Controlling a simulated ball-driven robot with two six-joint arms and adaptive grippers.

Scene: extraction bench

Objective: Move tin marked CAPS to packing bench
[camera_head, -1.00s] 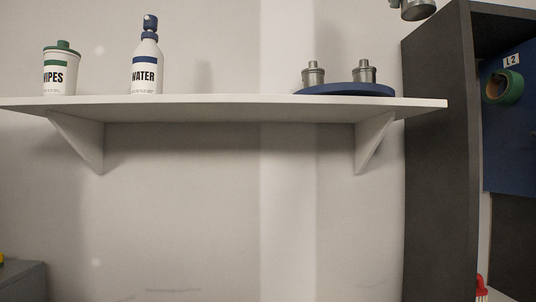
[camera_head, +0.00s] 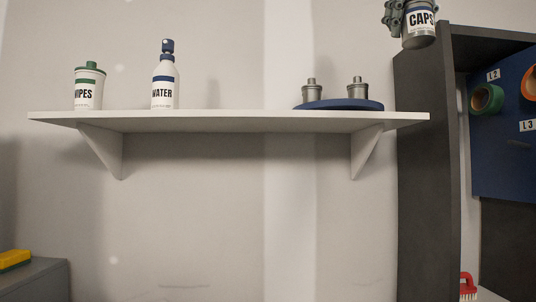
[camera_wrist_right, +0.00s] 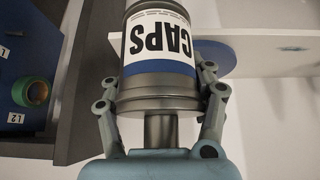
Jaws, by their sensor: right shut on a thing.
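The tin marked CAPS (camera_head: 420,22) is a grey metal tin with a white and blue label, at the top right of the head view. My right gripper (camera_head: 393,18) is shut on it and holds it in the air. In the right wrist view the tin (camera_wrist_right: 158,55) sits between the two fingers of the gripper (camera_wrist_right: 160,105), its label upside down in the picture. My left gripper is not in view. No packing bench can be made out for certain.
A white wall shelf (camera_head: 230,122) holds a WIPES tub (camera_head: 89,88), a WATER bottle (camera_head: 163,78) and a blue round tray (camera_head: 340,105) with two metal canisters. A dark cabinet (camera_head: 425,160) stands right, beside a blue panel (camera_head: 505,140) with tape rolls. A grey surface (camera_head: 40,280) bears a yellow item.

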